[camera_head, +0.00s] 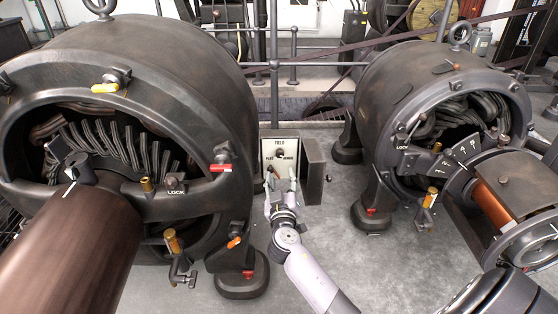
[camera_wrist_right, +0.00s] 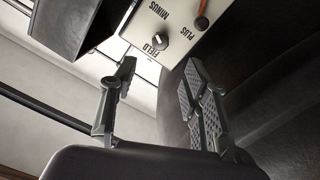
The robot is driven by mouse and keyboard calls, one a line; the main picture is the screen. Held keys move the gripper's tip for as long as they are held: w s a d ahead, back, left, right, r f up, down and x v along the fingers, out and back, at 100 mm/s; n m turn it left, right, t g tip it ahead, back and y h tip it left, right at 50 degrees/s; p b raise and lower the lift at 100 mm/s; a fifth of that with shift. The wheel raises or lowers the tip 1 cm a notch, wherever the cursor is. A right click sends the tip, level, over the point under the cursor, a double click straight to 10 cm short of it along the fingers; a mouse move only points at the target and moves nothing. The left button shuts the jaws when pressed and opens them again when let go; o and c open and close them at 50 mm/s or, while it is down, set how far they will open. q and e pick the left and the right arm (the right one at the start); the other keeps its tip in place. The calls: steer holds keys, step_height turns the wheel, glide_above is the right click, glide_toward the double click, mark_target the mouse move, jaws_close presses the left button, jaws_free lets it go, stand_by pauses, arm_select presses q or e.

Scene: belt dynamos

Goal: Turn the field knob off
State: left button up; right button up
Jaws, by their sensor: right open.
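The field knob (camera_head: 279,153) is a small dark knob on a white panel (camera_head: 268,145) marked FIELD, between the two dynamos. In the right wrist view the knob (camera_wrist_right: 160,41) has a pale pointer line, and the words PLUS and MINUS stand on the panel (camera_wrist_right: 138,22). Which setting the pointer marks, I cannot tell. My right gripper (camera_head: 281,182) is in front of the lower panel, below the knob in the head view. In the wrist view its open fingers (camera_wrist_right: 161,76) are spread with nothing between them, and the knob lies beyond the gap. My left gripper is not in view.
An orange-red handle (camera_wrist_right: 202,22) sits on the panel beside the knob. A dark open door or cover (camera_head: 314,170) stands out at the panel's right side. A large dynamo (camera_head: 225,85) is close on the left, a second one (camera_head: 385,95) on the right. Bare floor lies between.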

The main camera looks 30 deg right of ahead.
mark_target(280, 155)
steer(key=b+x, duration=0.1)
steer(key=x, duration=0.9)
steer(key=shift+w+b, duration=0.1)
steer(key=shift+b, duration=0.3)
jaws_close()
